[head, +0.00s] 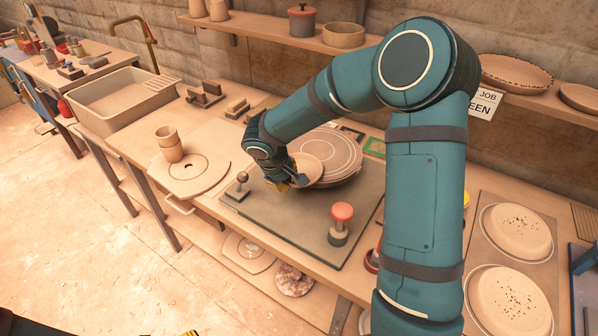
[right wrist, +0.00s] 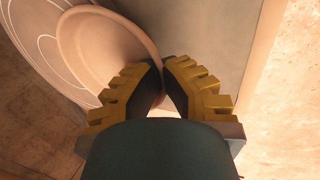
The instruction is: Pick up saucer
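My right gripper (head: 284,184) is at the saucer's near left rim. In the right wrist view its yellow-padded fingers (right wrist: 161,66) are nearly together, with the rim between the tips. The arm hides part of the saucer in the head view. Only a yellow and dark scrap of my left gripper (head: 190,333) shows at the bottom edge.
A grey board (head: 290,222) under the plate carries a red-topped knob (head: 342,212) and a small dark knob (head: 242,178). Stacked cups (head: 168,140) stand on a round board at left. Speckled plates (head: 518,230) lie at right. A shelf runs along the wall.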

